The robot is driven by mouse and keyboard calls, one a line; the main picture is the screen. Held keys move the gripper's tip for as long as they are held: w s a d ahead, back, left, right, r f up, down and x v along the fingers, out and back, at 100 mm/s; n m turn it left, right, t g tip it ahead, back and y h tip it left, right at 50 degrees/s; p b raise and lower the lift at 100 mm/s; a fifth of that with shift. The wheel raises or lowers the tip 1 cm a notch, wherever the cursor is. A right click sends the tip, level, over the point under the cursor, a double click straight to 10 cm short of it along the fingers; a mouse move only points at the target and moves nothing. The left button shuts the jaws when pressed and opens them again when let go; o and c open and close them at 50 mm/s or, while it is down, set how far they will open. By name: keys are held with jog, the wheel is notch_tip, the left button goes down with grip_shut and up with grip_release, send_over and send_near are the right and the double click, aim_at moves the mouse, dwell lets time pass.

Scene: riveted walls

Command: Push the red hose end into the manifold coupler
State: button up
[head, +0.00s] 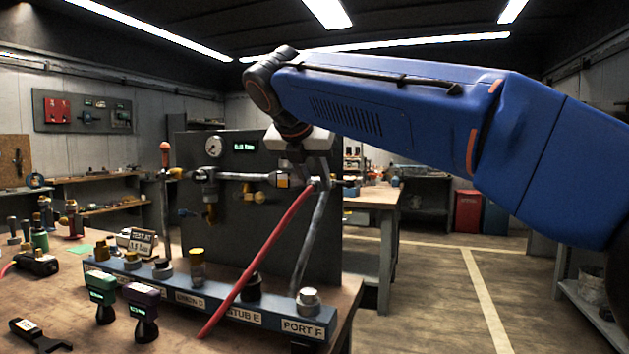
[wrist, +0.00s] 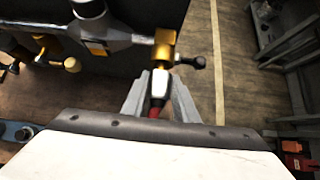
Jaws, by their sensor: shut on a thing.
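My gripper (head: 316,176) is shut on the end of the red hose (head: 258,255), in front of the grey panel. In the wrist view the hose end (wrist: 159,86), white and dark with red behind it, sits between the two grey fingers of my gripper (wrist: 160,95). It points at the brass manifold coupler (wrist: 164,47) at the right end of the grey pipe. A narrow brass piece lies between them; I cannot tell how far the end is inside. In the head view the coupler (head: 283,181) is just left of my gripper. The hose hangs down left to the bench.
The grey panel (head: 260,220) carries a gauge (head: 214,146), a display and valves. A blue labelled rail (head: 215,303) with several fittings runs along the bench front. A grey rod (head: 311,245) rises near PORT F. The floor at right is clear.

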jog(key=shift+w+d, duration=0.15)
jog(key=shift+w, duration=0.35)
jog(key=shift+s+a, duration=0.25)
jog(key=shift+s, duration=0.45)
jog(key=shift+s+a, duration=0.25)
jog(key=shift+s, duration=0.4)
